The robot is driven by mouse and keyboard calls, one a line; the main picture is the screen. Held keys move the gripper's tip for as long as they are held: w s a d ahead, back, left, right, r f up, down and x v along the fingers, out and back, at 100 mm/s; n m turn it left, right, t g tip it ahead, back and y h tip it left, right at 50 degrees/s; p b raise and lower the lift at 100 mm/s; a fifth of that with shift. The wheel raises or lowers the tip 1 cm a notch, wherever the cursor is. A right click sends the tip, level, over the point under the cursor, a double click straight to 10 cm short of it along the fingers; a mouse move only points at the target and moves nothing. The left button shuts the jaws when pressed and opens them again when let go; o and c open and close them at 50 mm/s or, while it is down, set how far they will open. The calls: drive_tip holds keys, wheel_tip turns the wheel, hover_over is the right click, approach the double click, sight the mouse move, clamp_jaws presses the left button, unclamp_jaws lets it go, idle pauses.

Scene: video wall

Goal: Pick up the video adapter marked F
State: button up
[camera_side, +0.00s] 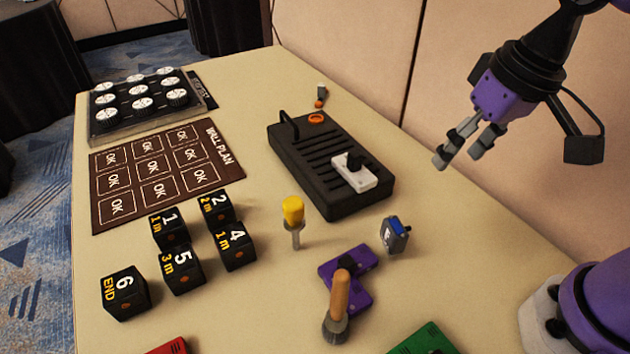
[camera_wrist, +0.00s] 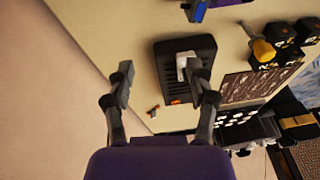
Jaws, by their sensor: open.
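A small blue and grey adapter (camera_side: 394,236) stands on the table right of the purple piece in the side view. A light letter mark shows on its face, too small to read surely. It also shows at the top edge of the wrist view (camera_wrist: 197,10), partly cut off. My gripper (camera_side: 459,156) is open and empty, held high above the table's right side, behind and well above the adapter and apart from it. In the wrist view my open fingers (camera_wrist: 160,72) frame the table edge and part of the black slotted box.
The black slotted box (camera_side: 318,160) carries a white block with a black knob. Numbered black cubes (camera_side: 171,227) are left. The wall (camera_side: 500,190) borders the table's right side.

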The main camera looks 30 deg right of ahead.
sight(396, 227)
drive_tip(key=a+f+g, duration=0.1)
drive_tip(key=a, duration=0.1)
drive_tip(key=a+f+g, duration=0.1)
drive_tip(key=a, duration=0.1)
drive_tip(key=w+a+f+m, duration=0.1)
drive_tip(key=a, duration=0.1)
drive_tip(key=shift+w+a+f+g+h, duration=0.1)
drive_tip(key=shift+a+f+g+h, duration=0.1)
drive_tip(key=shift+f+g+h, duration=0.15)
wheel_tip(396, 227, down, 5)
drive_tip(key=shift+r, duration=0.15)
drive_tip(key=shift+w+a+f, duration=0.15)
drive_tip(key=shift+f, duration=1.25)
drive_tip(key=shift+w+a+f, duration=0.1)
drive_tip(key=shift+f, duration=1.25)
clamp_jaws()
